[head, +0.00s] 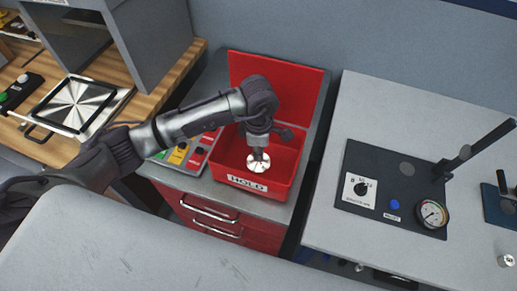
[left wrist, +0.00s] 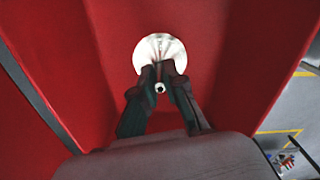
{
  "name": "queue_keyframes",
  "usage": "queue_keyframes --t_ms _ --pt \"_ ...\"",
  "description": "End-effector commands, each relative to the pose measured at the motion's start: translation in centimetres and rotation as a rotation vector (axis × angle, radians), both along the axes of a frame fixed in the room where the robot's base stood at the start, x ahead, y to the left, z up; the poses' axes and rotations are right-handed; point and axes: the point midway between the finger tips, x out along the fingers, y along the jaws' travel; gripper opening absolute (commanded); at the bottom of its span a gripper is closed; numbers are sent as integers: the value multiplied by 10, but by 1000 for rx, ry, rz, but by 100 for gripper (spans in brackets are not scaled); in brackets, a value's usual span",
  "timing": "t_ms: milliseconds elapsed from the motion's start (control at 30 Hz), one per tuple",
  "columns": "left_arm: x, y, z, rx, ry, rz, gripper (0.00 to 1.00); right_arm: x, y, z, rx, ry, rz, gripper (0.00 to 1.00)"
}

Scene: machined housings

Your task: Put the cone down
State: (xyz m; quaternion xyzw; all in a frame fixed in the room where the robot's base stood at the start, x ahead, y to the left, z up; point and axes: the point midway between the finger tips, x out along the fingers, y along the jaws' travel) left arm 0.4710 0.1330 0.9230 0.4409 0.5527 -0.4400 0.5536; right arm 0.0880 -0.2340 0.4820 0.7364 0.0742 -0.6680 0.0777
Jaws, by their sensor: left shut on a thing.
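The cone (head: 258,164) is a shiny metal piece with a round, flared disc. My left gripper (head: 260,148) is shut on it and points down into a red bin (head: 232,184) labelled HOLD. In the left wrist view the cone (left wrist: 160,50) shows its bright disc beyond the fingertips, with the red bin (left wrist: 240,60) around it. My left gripper (left wrist: 160,80) has both fingers closed at the cone's narrow part. I cannot tell whether the cone touches the bin floor. My right gripper is not in view.
A gauge fixture (head: 390,190) is on the right-hand bench. A square metal plate (head: 80,104) lies on the wooden bench at left. The bin's raised red lid (head: 300,85) stands behind.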

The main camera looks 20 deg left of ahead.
Motion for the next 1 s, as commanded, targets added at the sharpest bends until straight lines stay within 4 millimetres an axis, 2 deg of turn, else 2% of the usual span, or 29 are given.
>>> queue_keyframes --t_ms 167,200,333,700,767,867,1000 --pt "0 0 -4 0 -1 0 0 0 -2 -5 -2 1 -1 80" --pt "0 0 -3 0 0 1 14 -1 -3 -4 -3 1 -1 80" --pt "0 0 -2 0 0 1 35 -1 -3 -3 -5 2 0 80" --pt "0 0 3 0 1 1 36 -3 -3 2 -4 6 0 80" --pt "1 0 6 -1 -2 0 36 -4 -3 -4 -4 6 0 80" --pt "1 0 21 0 -5 -2 36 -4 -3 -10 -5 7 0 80" --pt "1 0 52 -1 -6 -1 36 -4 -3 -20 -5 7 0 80"
